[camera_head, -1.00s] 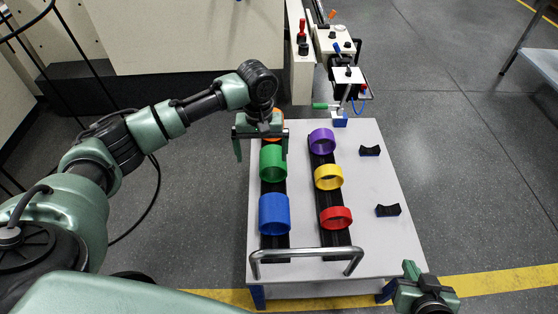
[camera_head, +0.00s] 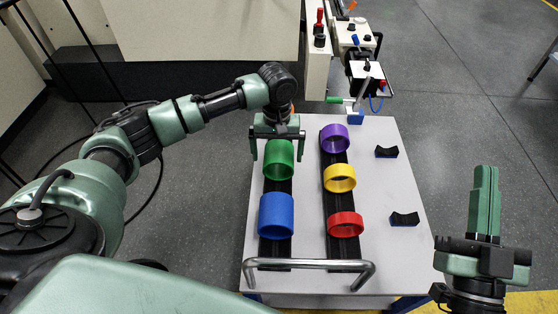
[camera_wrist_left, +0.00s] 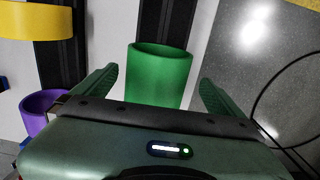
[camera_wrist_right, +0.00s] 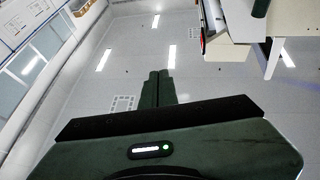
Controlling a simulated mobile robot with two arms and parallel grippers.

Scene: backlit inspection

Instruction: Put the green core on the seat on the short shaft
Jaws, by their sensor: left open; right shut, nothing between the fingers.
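The green core (camera_head: 279,160) is an open ring in the left black rack, behind the blue ring. My left gripper (camera_head: 278,150) is open, with one finger on either side of the core. In the left wrist view the green core (camera_wrist_left: 158,78) shows between the open fingers, with gaps on both sides. Two black curved cradles (camera_head: 386,152) (camera_head: 404,219) lie empty on the table's right side. I cannot tell which part is the seat on the short shaft. My right gripper (camera_head: 485,172) is shut and empty, pointing up beyond the table's right front.
The blue ring (camera_head: 276,214) shares the left rack. Purple (camera_head: 335,137), yellow (camera_head: 339,178) and red (camera_head: 345,225) rings fill the right rack. A metal handle (camera_head: 310,264) crosses the table's front. A fixture with a green-handled clamp (camera_head: 340,100) stands at the back.

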